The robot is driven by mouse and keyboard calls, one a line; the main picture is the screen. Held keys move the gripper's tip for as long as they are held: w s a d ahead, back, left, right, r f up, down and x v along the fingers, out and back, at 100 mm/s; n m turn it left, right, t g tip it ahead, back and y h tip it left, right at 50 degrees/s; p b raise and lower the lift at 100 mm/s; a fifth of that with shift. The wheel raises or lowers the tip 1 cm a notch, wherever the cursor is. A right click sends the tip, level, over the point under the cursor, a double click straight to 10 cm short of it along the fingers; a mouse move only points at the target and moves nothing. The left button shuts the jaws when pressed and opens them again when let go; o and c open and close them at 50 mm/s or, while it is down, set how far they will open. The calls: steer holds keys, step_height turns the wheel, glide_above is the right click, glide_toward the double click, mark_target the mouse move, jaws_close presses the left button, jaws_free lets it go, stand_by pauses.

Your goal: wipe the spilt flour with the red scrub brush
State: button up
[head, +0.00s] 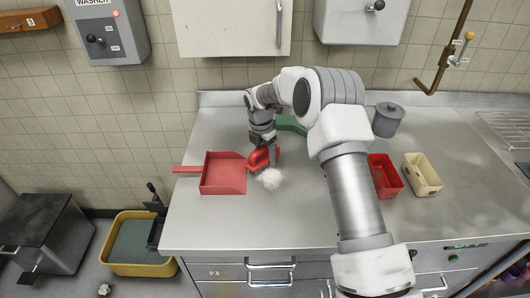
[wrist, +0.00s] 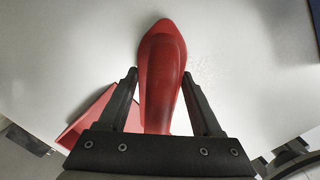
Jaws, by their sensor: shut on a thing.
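My gripper (head: 264,138) is shut on the red scrub brush (head: 261,158), over the steel worktop. In the wrist view the brush (wrist: 161,65) extends away between the two fingers of my gripper (wrist: 160,80); its underside is hidden. The spilt flour (head: 270,178) is a small white patch just below and right of the brush in the head view. I cannot tell whether the brush touches it. Only faint specks of flour show right of the brush in the wrist view.
A red dustpan (head: 223,175) lies just left of the brush. A green thing (head: 291,124) lies behind, partly hidden by my arm. A grey lidded pot (head: 387,120), a red bin (head: 384,177) and a cream bin (head: 422,174) stand right. The worktop's front left is clear.

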steer(key=shift+s+b, duration=0.45)
steer(key=shift+s, duration=4.9)
steer(key=shift+d+f, duration=0.15)
steer(key=shift+d, duration=1.05)
steer(key=shift+w+f+p, duration=0.2)
steer(key=shift+w+p, duration=0.4)
steer(key=shift+w, duration=1.45)
steer(key=shift+w+r+p, duration=0.2)
steer(key=shift+w+p, duration=0.4)
steer(key=shift+w, duration=3.35)
steer(key=shift+d+f, duration=0.15)
steer(key=shift+d, duration=1)
steer(key=shift+s, duration=4.1)
steer(key=shift+s+f, duration=0.1)
steer(key=shift+s, duration=1.85)
